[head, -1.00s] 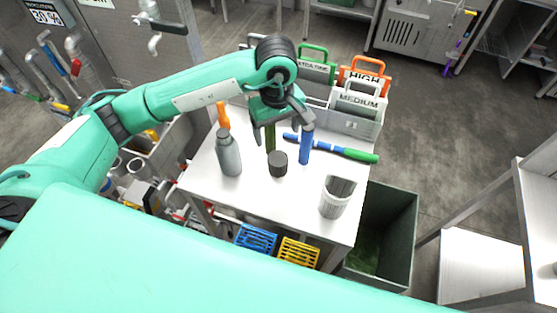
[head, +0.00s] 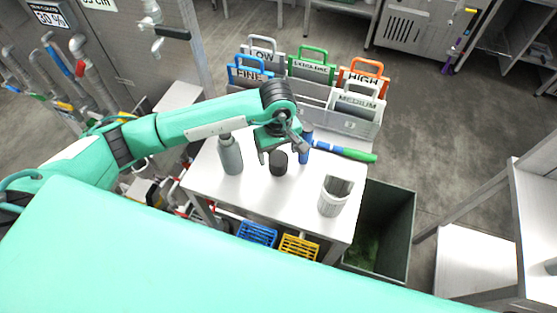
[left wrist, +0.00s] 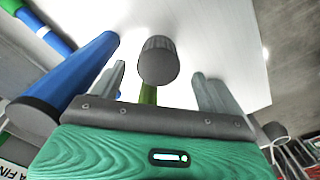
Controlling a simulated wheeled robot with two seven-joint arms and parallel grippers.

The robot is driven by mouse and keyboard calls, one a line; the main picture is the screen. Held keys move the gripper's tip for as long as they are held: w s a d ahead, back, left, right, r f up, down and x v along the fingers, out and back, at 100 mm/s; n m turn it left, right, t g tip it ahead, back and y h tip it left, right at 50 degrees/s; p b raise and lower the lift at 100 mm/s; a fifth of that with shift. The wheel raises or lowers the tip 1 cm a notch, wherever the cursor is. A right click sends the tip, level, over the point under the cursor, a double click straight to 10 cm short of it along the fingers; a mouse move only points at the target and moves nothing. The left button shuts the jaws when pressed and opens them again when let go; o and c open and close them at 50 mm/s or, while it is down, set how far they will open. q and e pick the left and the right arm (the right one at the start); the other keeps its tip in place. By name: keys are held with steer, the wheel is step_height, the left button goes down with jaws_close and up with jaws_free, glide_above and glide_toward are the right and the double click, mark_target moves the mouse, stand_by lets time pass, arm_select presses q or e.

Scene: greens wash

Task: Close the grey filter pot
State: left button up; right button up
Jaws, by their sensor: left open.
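The pot's inside cannot be made out. My right gripper is not in view.
A grey bottle (head: 230,156) stands left of the cap. A blue upright cylinder (head: 306,140) stands close by the gripper's right; it also shows in the left wrist view (left wrist: 75,85). A blue and green rod (head: 350,153) lies behind. A dark green bin (head: 400,225) stands right of the table.

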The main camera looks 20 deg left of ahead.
mark_target(278, 158)
arm_select(q)
step_height(278, 158, down, 4)
steer(key=shift+f+p, duration=0.1)
steer(key=shift+p, duration=1)
steer(key=shift+w+f, duration=0.1)
steer(key=shift+f, duration=0.15)
steer(key=c, duration=1)
